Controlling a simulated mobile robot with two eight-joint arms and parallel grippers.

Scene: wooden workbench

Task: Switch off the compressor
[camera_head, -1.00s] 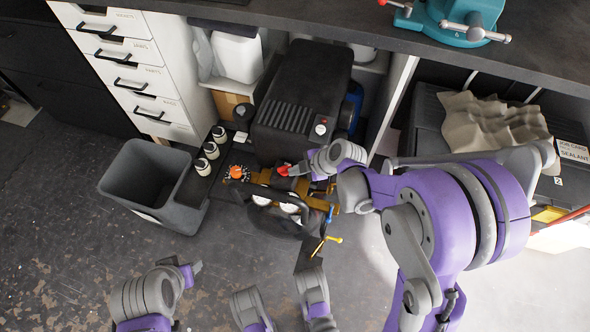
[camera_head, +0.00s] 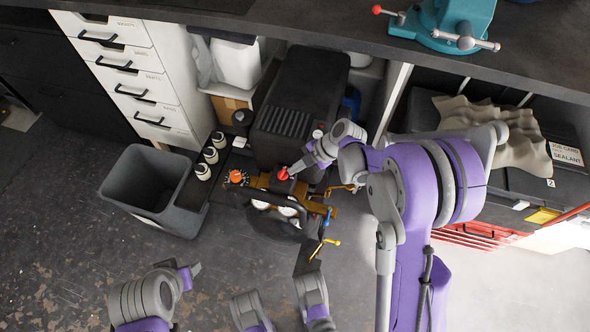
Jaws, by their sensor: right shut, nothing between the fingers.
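The compressor stands in the open bay under the bench, with a black ribbed housing (camera_head: 300,95) and a brass and black front section. A red knob (camera_head: 283,174) sits on its front, and an orange dial knob (camera_head: 237,177) is to the left. My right gripper (camera_head: 296,170) is shut and empty, its tips close beside the red knob on the right; I cannot tell whether they touch it. My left gripper (camera_head: 193,270) is low at the left, well away from the compressor; its jaws are too small to read.
A grey bin (camera_head: 148,185) and several small bottles (camera_head: 203,171) stand left of the compressor. White drawers (camera_head: 130,75) are behind them. A teal vise (camera_head: 455,20) is on the bench top (camera_head: 330,20). A red toolbox (camera_head: 470,236) is at right.

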